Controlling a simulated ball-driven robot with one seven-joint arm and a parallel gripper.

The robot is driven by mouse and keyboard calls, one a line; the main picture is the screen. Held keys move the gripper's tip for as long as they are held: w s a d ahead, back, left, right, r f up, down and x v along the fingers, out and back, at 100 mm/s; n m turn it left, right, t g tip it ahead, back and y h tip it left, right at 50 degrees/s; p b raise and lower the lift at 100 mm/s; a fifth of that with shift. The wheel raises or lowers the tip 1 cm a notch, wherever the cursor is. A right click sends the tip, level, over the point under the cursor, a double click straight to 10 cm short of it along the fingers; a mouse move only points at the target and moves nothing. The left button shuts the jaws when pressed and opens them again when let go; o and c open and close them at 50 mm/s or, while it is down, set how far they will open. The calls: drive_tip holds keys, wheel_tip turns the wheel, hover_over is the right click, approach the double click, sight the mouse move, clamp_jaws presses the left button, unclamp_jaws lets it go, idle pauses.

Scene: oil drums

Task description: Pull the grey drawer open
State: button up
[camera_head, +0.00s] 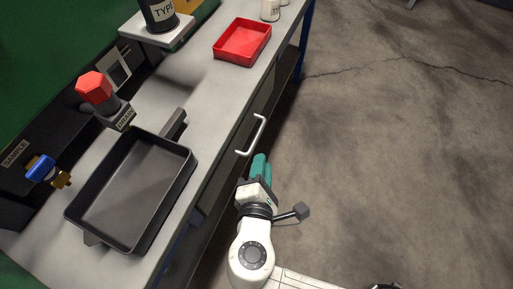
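The grey drawer (233,152) is set under the worktop, and its front is seen at a steep angle. It looks shut against the bench. Its pale bar handle (259,135) sticks out from the front. My gripper (260,165), with teal fingers, is just below the handle's near end in the picture. I cannot tell whether the fingers touch the handle. The fingers appear close together from this angle, and the gap between them is not clear.
The grey worktop (203,88) holds a black tray (183,180), a red tray (220,55), a red-topped drain valve (95,88) and a blue-handled sample tap (41,168). The cracked concrete floor (400,150) to the right is clear.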

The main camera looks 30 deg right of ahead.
sight(255, 138)
drive_tip(key=shift+n+t, duration=0.6)
drive_tip(key=shift+n, duration=0.1)
drive_tip(key=b+x, duration=0.1)
drive_tip(key=x, duration=0.2)
drive_tip(key=a+b+x, duration=0.1)
drive_tip(key=x, duration=0.2)
drive_tip(key=w+a+f+b+x, duration=0.1)
drive_tip(key=x, duration=0.3)
clamp_jaws()
